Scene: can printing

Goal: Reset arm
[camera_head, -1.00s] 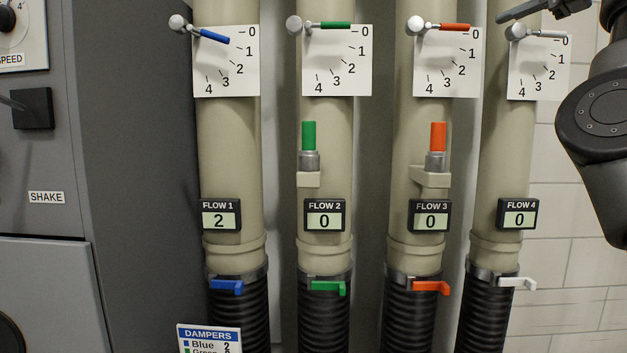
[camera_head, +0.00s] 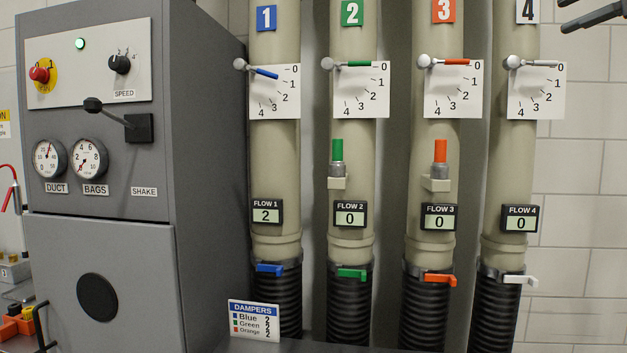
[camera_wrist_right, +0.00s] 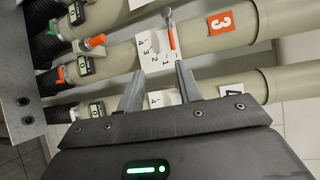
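My right gripper (camera_head: 572,14) shows only as dark fingers at the top right corner of the head view, beside the wall and right of pipe 4. In the right wrist view its two fingers (camera_wrist_right: 158,85) are apart, with nothing between them. Beyond them are the orange damper lever (camera_wrist_right: 171,37) and its white scale. In the head view the blue lever (camera_head: 264,72) slopes down. The green (camera_head: 360,63), orange (camera_head: 457,61) and white (camera_head: 545,63) levers lie near 0. Flow 1 (camera_head: 266,215) reads 2; the other flow displays read 0. My left gripper is not in view.
A grey cabinet (camera_head: 205,150) with gauges, knobs and a shake lever (camera_head: 112,113) stands at the left. A dampers sign (camera_head: 254,320) lists blue, green and orange, each 2. Green (camera_head: 338,150) and orange (camera_head: 440,151) capped fittings stick out from pipes 2 and 3.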

